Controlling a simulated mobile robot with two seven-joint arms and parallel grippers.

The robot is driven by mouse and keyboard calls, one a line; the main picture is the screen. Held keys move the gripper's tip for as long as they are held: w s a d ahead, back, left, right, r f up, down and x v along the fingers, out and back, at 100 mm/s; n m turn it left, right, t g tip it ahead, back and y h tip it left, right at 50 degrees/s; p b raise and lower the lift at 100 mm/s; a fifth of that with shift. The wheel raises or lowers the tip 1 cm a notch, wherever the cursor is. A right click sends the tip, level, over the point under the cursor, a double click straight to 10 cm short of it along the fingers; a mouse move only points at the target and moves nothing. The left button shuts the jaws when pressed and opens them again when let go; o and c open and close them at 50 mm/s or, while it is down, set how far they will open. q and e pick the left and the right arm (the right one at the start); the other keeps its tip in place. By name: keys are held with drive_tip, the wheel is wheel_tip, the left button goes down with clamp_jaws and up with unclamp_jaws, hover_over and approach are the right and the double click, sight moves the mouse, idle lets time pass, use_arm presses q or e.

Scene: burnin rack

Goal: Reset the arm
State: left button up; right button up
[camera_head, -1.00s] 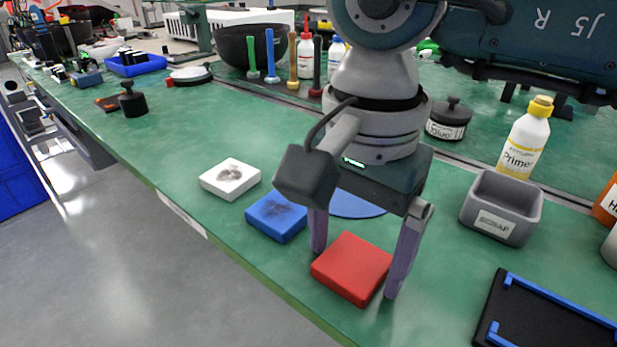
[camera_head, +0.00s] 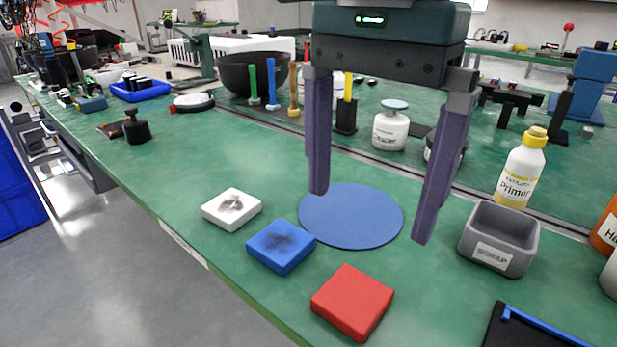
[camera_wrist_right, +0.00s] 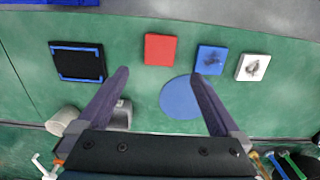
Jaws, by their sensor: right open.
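My right gripper (camera_head: 370,215) is open and empty, raised above the green bench in the head view. Its two purple fingers hang apart over the round blue mat (camera_head: 350,228). In the right wrist view the gripper (camera_wrist_right: 160,72) also shows spread, with nothing between its fingers. A red block (camera_head: 352,302) lies on the bench near the front edge, apart from the fingers. A blue block (camera_head: 281,246) with a dark smudge and a white block (camera_head: 231,209) with a dark smudge lie to its left. My left gripper is not in view.
A grey scrap bin (camera_head: 497,252) and a Primer bottle (camera_head: 521,168) stand to the right. A black tray with blue strips (camera_wrist_right: 77,63) lies near the bench's front edge. Hammers and a dark bowl (camera_head: 238,78) stand farther back. The green bench around the blocks has free room.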

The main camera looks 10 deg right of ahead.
drive_tip(key=shift+r, duration=0.35)
